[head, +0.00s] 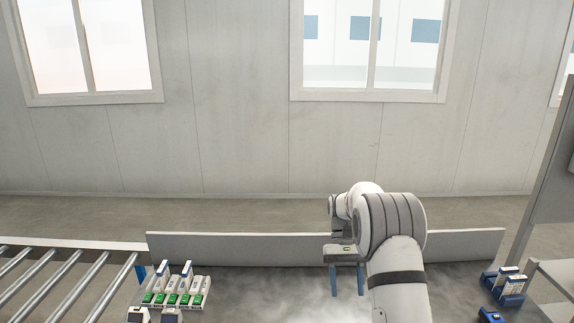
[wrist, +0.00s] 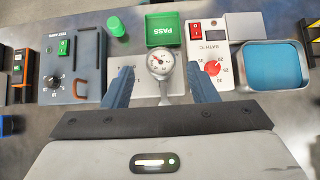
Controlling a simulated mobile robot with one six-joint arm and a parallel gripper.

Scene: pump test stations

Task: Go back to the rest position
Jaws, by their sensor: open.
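In the head view my gripper (head: 347,291) hangs at the end of my bent arm, right of centre, with its two blue fingers pointing down and apart. Nothing shows between them. In the wrist view my gripper (wrist: 159,69) is open, its fingers on either side of a round white gauge (wrist: 160,64) on a pale panel. The gauge appears beyond or below the fingers; I cannot tell the distance. No marker of a rest position shows.
The wrist view shows a green PASS tray (wrist: 165,29), a green cylinder (wrist: 116,27), a grey knob box (wrist: 75,65), a bath control panel (wrist: 207,52) and a blue-filled basin (wrist: 271,66). In the head view, a low grey panel (head: 230,248) runs behind; a roller conveyor (head: 60,285) stands left.

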